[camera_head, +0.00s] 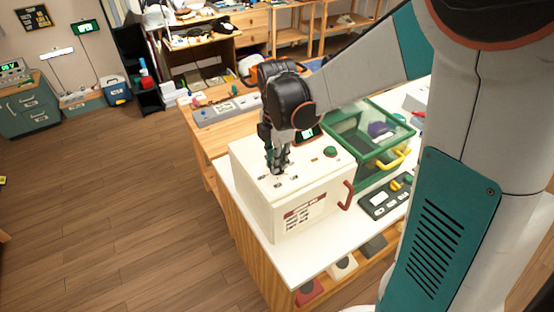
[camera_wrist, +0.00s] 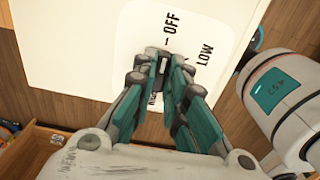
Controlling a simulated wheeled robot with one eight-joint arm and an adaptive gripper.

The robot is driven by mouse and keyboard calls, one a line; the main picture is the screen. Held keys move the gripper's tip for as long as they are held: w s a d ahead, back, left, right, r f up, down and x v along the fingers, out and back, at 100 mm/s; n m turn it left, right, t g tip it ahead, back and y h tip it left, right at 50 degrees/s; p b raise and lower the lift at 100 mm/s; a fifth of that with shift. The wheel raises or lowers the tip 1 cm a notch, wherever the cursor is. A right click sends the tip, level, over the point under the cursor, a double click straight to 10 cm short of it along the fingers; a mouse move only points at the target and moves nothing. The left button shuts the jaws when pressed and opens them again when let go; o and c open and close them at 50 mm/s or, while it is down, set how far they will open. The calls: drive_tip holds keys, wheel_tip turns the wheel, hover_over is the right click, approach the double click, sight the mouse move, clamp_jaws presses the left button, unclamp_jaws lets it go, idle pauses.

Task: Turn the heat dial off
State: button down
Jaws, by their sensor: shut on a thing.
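The heat dial (camera_wrist: 163,66) is a small dark knob with a light pointer mark. It sits on a white label plate (camera_wrist: 212,22) on top of the white box (camera_head: 325,187). The words OFF and LOW show beside the dial, and a third label is mostly hidden behind my fingers. My gripper (camera_wrist: 161,75) points down at the dial and is shut around it, with a finger on either side. In the head view my gripper (camera_head: 277,168) stands upright on the box top and hides the dial there.
A control panel (camera_head: 385,197) lies in front of the case. Wooden floor is clear at the left.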

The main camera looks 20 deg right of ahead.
drive_tip(key=c, duration=1.6)
unclamp_jaws()
wheel_tip(320, 180, up, 12)
